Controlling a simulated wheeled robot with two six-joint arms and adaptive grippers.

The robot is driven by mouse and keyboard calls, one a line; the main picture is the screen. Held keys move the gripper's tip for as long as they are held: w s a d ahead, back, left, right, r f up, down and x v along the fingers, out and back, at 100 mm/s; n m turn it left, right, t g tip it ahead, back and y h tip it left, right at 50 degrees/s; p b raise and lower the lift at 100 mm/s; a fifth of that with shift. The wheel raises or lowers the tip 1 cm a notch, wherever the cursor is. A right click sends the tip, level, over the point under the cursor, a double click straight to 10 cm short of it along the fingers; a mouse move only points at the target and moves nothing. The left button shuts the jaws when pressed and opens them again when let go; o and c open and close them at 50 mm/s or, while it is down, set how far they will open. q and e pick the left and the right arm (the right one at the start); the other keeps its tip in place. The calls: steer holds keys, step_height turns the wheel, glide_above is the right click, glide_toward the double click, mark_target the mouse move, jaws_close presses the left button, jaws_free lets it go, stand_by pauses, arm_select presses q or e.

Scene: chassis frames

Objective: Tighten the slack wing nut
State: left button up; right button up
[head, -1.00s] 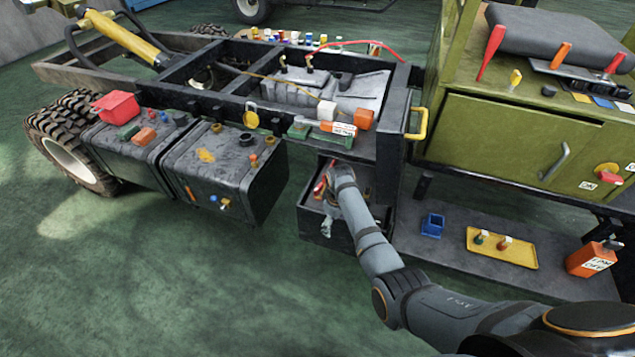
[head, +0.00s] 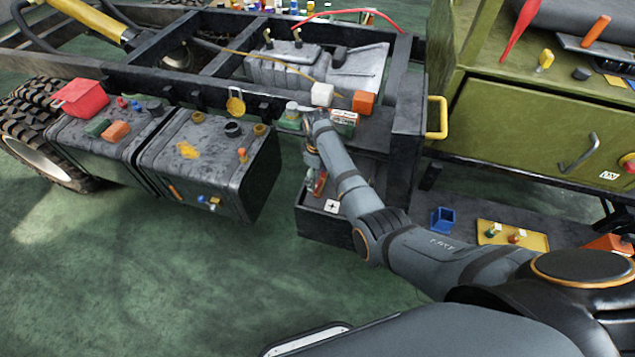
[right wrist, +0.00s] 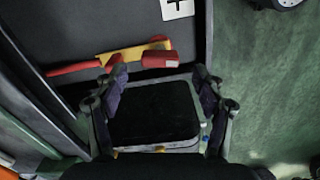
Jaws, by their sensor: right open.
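I cannot make out a wing nut in either view. My right gripper (head: 314,170) is above the open black box (head: 326,228) under the frame rail. In the right wrist view the right gripper (right wrist: 163,88) is open, with nothing seen held. Its fingers are on either side of a black-topped block (right wrist: 152,110). A red and yellow tool (right wrist: 118,60) lies beyond the fingertips, and part of it shows red in the head view (head: 320,183). A white plus label (right wrist: 178,9) is on the dark surface. My left gripper is not in view.
Two dark tanks (head: 205,160) stand left of the box. A green cabinet (head: 530,125) with a yellow handle (head: 437,117) stands right. A blue bin (head: 443,219) and yellow tray (head: 535,243) lie on the low shelf. The green floor at lower left is clear.

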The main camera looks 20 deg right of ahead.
mark_target(318, 184)
step_height(318, 184, down, 3)
steer(key=shift+f, duration=0.3)
steer(key=shift+c, duration=0.6)
steer(key=c, duration=1)
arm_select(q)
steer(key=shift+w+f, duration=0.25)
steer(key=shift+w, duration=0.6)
arm_select(e)
steer(key=shift+c, duration=0.2)
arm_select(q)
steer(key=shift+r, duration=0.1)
